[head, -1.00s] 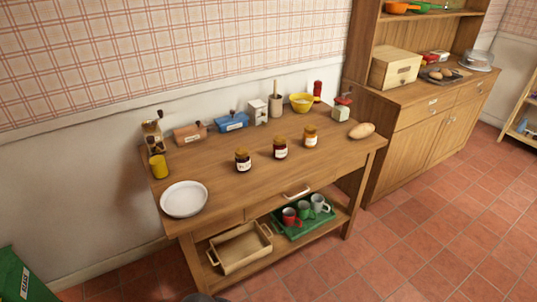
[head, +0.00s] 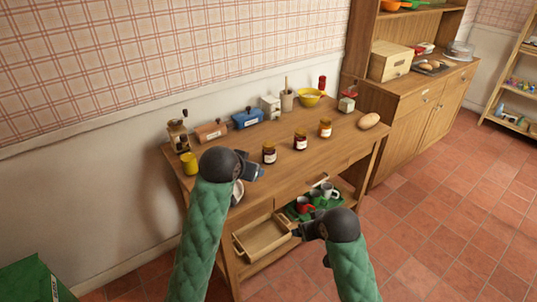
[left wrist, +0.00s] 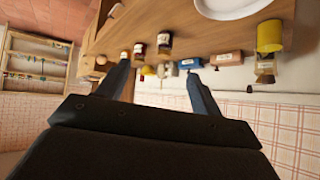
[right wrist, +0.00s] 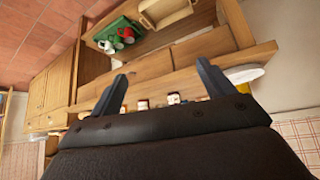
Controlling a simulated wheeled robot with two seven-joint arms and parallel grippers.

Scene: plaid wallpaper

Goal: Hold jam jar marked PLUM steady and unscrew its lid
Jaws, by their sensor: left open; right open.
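The labels are too small to read, so I cannot tell which is PLUM. My left gripper (head: 256,172) is open and empty, near the table's front left, short of the left jar. It also shows in the left wrist view (left wrist: 160,86). My right gripper (right wrist: 164,88) is open and empty, in front of the table and lower than the jars.
A white plate (head: 237,193) is partly hidden by my left gripper. Below are a tray (head: 262,238) and mugs.

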